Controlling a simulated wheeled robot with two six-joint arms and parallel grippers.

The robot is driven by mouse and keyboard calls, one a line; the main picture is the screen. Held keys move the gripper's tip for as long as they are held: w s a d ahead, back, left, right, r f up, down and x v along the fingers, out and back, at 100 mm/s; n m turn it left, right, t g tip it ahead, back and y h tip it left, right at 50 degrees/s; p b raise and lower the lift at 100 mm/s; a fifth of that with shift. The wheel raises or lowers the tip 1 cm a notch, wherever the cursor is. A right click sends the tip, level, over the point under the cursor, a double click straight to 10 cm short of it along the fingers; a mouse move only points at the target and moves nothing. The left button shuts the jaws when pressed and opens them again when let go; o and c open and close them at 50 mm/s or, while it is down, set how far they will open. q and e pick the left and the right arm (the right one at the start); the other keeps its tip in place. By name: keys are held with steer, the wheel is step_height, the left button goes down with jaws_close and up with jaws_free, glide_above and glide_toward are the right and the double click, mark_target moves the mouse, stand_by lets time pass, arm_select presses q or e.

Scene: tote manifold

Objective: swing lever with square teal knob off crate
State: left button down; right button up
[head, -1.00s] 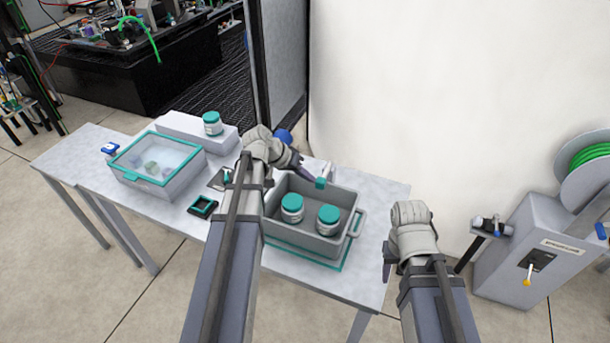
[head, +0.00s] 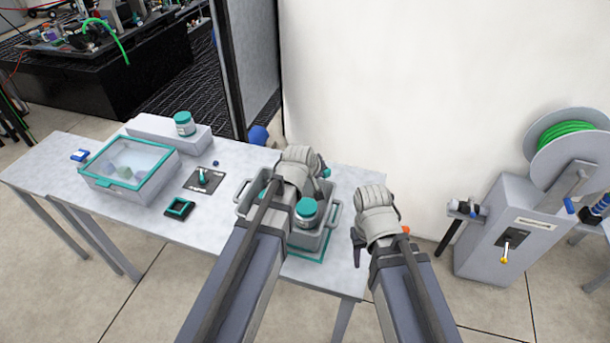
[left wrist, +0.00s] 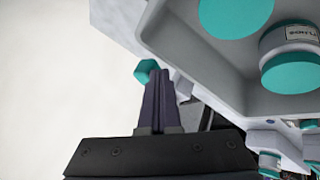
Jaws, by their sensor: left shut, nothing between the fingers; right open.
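The teal knob (head: 325,172) of the lever shows at the back rim of the grey crate (head: 331,232), just right of my left wrist. In the left wrist view the knob (left wrist: 146,71) is just left of my left gripper's fingertips (left wrist: 163,84); whether they touch is unclear. Those fingers are shut and empty, beside the crate's wall (left wrist: 187,50). In the head view my left wrist hides its fingers and part of the crate. The lever's arm is mostly hidden. My right gripper (head: 357,248) is open, right of the crate, by the table's edge.
Teal-lidded jars (head: 307,212) stand in the crate. Left on the table (head: 228,212) are a black plate with a teal switch (head: 203,178), a small dark frame (head: 179,208) and a lidded glass-top box (head: 128,165). A hose reel stand (head: 500,225) is at right.

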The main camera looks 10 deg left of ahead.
mark_target(328, 171)
arm_select(q)
steer(key=w+d+n+y, duration=0.1)
steer(key=w+d, duration=0.1)
steer(key=shift+d+n, duration=0.3)
steer(key=shift+n, duration=0.1)
steer(key=w+d, duration=0.1)
steer(key=w+d+n+y, duration=0.1)
steer(key=w, duration=0.1)
steer(key=shift+w, duration=0.1)
steer(key=shift+w+d+r, duration=0.1)
steer(key=shift+w, duration=0.1)
stand_by(0.3)
steer(key=shift+s, duration=0.1)
